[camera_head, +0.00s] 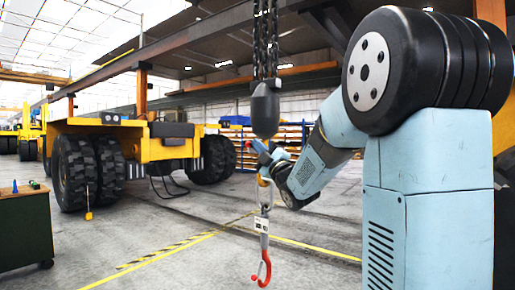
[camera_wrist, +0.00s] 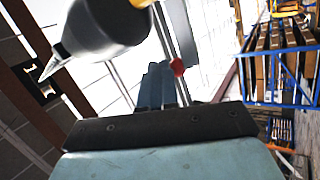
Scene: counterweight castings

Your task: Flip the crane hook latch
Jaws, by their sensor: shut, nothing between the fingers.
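A dark crane block (camera_head: 265,108) hangs from chains in the head view. Below it hang a yellow link (camera_head: 263,182), a silver shank with a white tag (camera_head: 261,225), and a red hook (camera_head: 264,268). The hook's latch is too small to make out clearly. My gripper (camera_head: 257,148) is just below the block, close to the top of the hanging gear, well above the red hook. In the wrist view my gripper (camera_wrist: 160,80) is shut and empty. A small red piece (camera_wrist: 177,67) shows beside the fingertips; I cannot tell whether they touch. The dark block (camera_wrist: 105,28) fills the upper left there.
A yellow vehicle (camera_head: 145,145) with big black tyres stands behind at left. A green cabinet (camera_head: 25,228) with small items on top is at the left edge. Blue shelving (camera_wrist: 282,60) shows at right in the wrist view. The floor below the hook is open.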

